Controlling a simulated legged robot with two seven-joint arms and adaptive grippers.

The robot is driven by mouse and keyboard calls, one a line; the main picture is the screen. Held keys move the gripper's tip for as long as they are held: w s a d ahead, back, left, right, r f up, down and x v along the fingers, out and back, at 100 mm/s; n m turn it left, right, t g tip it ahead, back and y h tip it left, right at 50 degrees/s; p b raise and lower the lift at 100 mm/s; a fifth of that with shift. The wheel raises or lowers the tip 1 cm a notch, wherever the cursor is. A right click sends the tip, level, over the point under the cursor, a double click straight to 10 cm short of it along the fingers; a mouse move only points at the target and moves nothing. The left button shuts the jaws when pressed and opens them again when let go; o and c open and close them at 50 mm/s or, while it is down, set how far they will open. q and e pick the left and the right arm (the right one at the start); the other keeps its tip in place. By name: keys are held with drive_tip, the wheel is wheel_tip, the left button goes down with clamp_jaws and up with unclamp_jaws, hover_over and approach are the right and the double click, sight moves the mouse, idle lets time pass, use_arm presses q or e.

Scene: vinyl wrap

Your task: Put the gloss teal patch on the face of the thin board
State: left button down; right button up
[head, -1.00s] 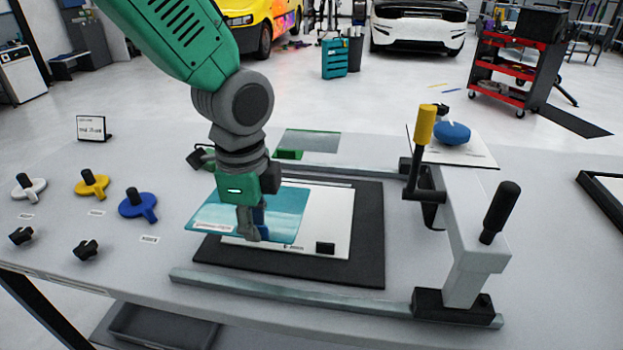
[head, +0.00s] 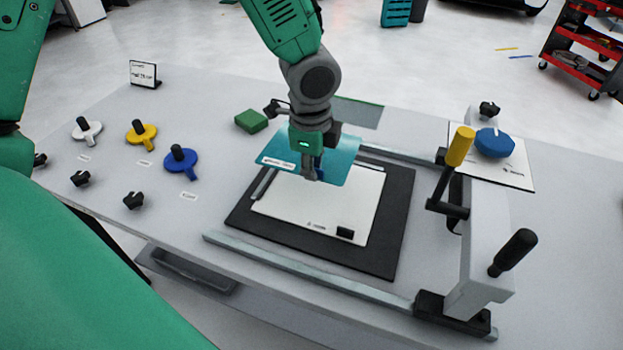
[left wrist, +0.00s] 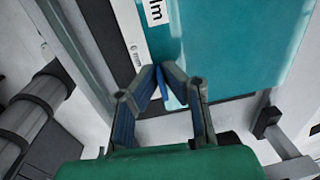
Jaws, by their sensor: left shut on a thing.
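My left gripper (head: 313,177) is shut on the near edge of the glossy teal patch (head: 338,166). The patch is a flat, shiny sheet with a white label strip. It covers the back part of the thin white board (head: 305,211); I cannot tell whether it touches. The board lies on a black mat (head: 375,255), and its front part is bare, with a small black square near its front right corner. In the left wrist view the closed fingers (left wrist: 160,75) meet at the edge of the patch (left wrist: 230,45), beside a white strip marked "6 mm". My right gripper is out of view.
Rails flank the mat, and a grey frame (head: 480,230) with yellow and black handles stands at right. A blue knob (head: 494,142) sits on a white sheet behind it. A green block (head: 251,121) lies behind the mat. Coloured knobs (head: 181,162) stand at left.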

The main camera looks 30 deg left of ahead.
use_arm(q)
hover_over(318, 211)
drive_tip(key=f, duration=0.5)
drive_tip(key=shift+s+d+f, duration=0.15)
drive_tip(key=shift+d, duration=0.15)
drive_tip(key=shift+d+f, duration=0.2)
drive_tip(key=shift+f, duration=0.4)
drive_tip(key=f, duration=0.1)
drive_tip(key=a+f, duration=0.1)
drive_tip(key=f, duration=0.1)
drive_tip(key=shift+a+f+b, duration=0.15)
drive_tip(key=shift+b, duration=0.25)
drive_tip(key=shift+a+f, duration=0.2)
drive_tip(key=shift+f, duration=0.05)
drive_tip(key=shift+d, duration=0.3)
drive_tip(key=c, duration=1.7)
unclamp_jaws()
drive_tip(key=shift+d, duration=0.35)
drive_tip(key=shift+a+r, duration=0.15)
drive_tip(key=shift+a, duration=0.1)
drive_tip(key=shift+a+r, duration=0.15)
drive_tip(key=shift+r, duration=0.25)
drive_tip(key=r, duration=0.7)
drive_tip(key=s+r+p, duration=0.1)
drive_tip(key=r, duration=0.3)
drive_tip(key=shift+d+r, duration=0.1)
drive_tip(key=shift+d, duration=0.15)
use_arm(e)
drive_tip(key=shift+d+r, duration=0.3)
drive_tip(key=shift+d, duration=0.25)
